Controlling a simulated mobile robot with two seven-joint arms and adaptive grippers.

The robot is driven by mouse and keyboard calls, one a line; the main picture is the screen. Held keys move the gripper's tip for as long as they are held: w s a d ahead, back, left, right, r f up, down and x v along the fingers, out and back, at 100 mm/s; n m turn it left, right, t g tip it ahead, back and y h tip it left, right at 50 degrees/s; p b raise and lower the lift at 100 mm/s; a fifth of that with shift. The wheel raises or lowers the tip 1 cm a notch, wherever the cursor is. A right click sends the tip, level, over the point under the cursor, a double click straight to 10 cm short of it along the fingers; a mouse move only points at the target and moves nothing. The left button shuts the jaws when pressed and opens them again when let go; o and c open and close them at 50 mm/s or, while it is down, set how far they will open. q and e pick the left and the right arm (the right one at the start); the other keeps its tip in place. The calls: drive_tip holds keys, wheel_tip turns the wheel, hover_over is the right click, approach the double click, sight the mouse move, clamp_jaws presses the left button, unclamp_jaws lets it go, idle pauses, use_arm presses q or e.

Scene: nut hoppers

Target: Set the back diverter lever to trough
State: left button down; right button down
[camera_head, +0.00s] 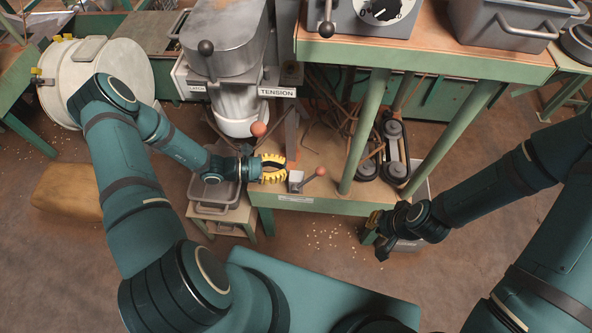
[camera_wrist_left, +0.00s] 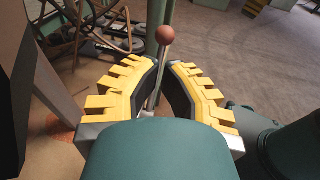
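A lever with a red ball knob (camera_head: 320,171) stands on a small metal base (camera_head: 296,181) at the front of the green bench. In the left wrist view the red knob (camera_wrist_left: 165,35) shows beyond my fingertips, and its rod lines up with the gap between the fingers. My left gripper (camera_head: 284,167), with toothed yellow fingers, is just left of this lever. Its fingers are partly open; contact with the rod cannot be made out. A second lever with an orange knob (camera_head: 258,129) is behind the gripper. My right gripper (camera_head: 377,232) hangs at right, away from the levers.
A grey machine with a TENSION label (camera_head: 277,92) rises behind the levers. A green table post (camera_head: 364,132) stands to the right, near a belt and pulleys (camera_head: 394,150). A grey bin (camera_head: 214,192) sits left of the bench. Scattered bits lie on the floor in front.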

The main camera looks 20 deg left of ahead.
use_arm(q)
drive_tip(key=a, duration=0.1)
drive_tip(key=s+a+r, duration=0.2)
drive_tip(key=a, duration=0.1)
drive_tip(key=shift+r, duration=0.25)
use_arm(e)
drive_tip(key=shift+w+d, duration=0.15)
drive_tip(key=shift+r, duration=0.1)
